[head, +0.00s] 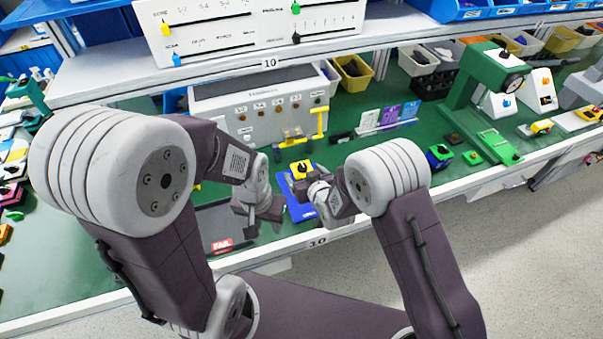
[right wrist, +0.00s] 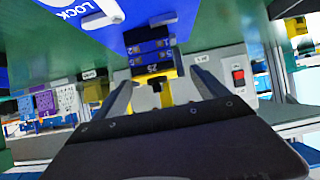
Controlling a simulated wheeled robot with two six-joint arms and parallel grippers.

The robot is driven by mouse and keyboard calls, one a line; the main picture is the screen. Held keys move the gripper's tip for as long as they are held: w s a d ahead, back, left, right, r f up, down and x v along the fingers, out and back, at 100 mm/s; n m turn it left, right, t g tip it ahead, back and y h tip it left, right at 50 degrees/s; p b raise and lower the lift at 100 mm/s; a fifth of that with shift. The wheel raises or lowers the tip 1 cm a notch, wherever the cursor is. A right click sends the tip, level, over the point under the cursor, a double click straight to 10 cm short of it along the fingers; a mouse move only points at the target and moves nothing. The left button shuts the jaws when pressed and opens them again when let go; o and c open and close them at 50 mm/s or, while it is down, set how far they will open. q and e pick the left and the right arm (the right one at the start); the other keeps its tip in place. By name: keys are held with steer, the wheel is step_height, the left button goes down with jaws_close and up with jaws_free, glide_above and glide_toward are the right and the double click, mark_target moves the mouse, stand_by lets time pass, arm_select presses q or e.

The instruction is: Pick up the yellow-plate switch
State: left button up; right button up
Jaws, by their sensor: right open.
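The yellow-plate switch (head: 301,167) with a black knob sits on a blue fixture (head: 303,211) near the front of the green bench. In the right wrist view the yellow plate (right wrist: 168,73) and its knob appear between the two fingers, beyond the palm. My right gripper (head: 312,187) is open close in front of the switch. The wrist view shows its fingers (right wrist: 160,82) apart, one on each side of the switch; contact cannot be told. My left gripper (head: 263,222) points down, open and empty, left of the blue fixture.
A grey box with small knobs (head: 262,108) stands behind the switch. A dark tray with a red FAIL label (head: 222,245) lies left of the fixture. A green press (head: 482,90) stands right.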

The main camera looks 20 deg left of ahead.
mark_target(299, 164)
steer(key=x, duration=0.6)
steer(key=shift+w+f, duration=0.15)
steer(key=shift+w, duration=0.3)
steer(key=shift+s+d, duration=0.1)
steer(key=c, duration=1.7)
steer(key=shift+r, duration=0.25)
steer(key=shift+r, duration=0.35)
step_height(299, 164, up, 3)
steer(key=shift+f, duration=0.1)
steer(key=d+r, duration=0.2)
steer(key=d, duration=0.1)
steer(key=s+d+r, duration=0.1)
steer(key=d+r, duration=0.1)
steer(key=d, duration=0.2)
steer(key=s+d+r, duration=0.1)
steer(key=d+r, duration=0.2)
steer(key=d, duration=0.1)
steer(key=shift+d+r, duration=0.1)
steer(key=shift+d, duration=0.15)
